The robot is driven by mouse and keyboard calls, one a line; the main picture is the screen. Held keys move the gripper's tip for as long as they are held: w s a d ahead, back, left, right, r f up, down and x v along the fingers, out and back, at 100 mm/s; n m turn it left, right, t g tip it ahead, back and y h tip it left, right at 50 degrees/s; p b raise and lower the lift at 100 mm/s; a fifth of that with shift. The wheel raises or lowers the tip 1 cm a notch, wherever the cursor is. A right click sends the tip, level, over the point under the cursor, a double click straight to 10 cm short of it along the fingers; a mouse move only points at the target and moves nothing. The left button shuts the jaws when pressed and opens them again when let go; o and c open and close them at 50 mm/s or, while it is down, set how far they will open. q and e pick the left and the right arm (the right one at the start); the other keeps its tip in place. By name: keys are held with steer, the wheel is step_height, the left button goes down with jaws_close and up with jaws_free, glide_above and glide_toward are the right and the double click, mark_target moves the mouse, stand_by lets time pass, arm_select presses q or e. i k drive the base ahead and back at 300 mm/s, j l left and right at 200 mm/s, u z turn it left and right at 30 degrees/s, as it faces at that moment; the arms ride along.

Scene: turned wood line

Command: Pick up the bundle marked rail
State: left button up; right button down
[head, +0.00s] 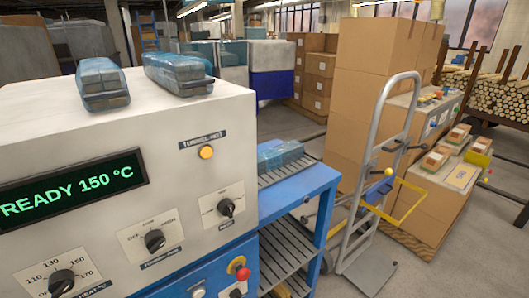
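Two bundles in bluish film lie on top of the white machine (225,115): a left bundle (102,84) and a right bundle (177,74). A third wrapped bundle (281,153) lies on the blue slatted stand (300,181) beyond the machine's right side. It is partly hidden by the machine. I cannot read the word rail on any of them. Neither of my grippers is in view.
A grey hand truck (372,190) stands right of the blue stand, before stacked cartons (370,80). Grey floor shows at the lower right.

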mark_target(270, 160)
steer(key=i+l+u, duration=0.15)
steer(key=l, duration=0.2)
steer(key=i+l+u, duration=0.15)
steer(key=l, duration=0.2)
steer(key=i+l+u, duration=0.2)
steer(key=l, duration=0.2)
steer(key=i+l+u, duration=0.15)
steer(key=l, duration=0.25)
steer(key=i+l+u, duration=0.15)
steer(key=l, duration=0.25)
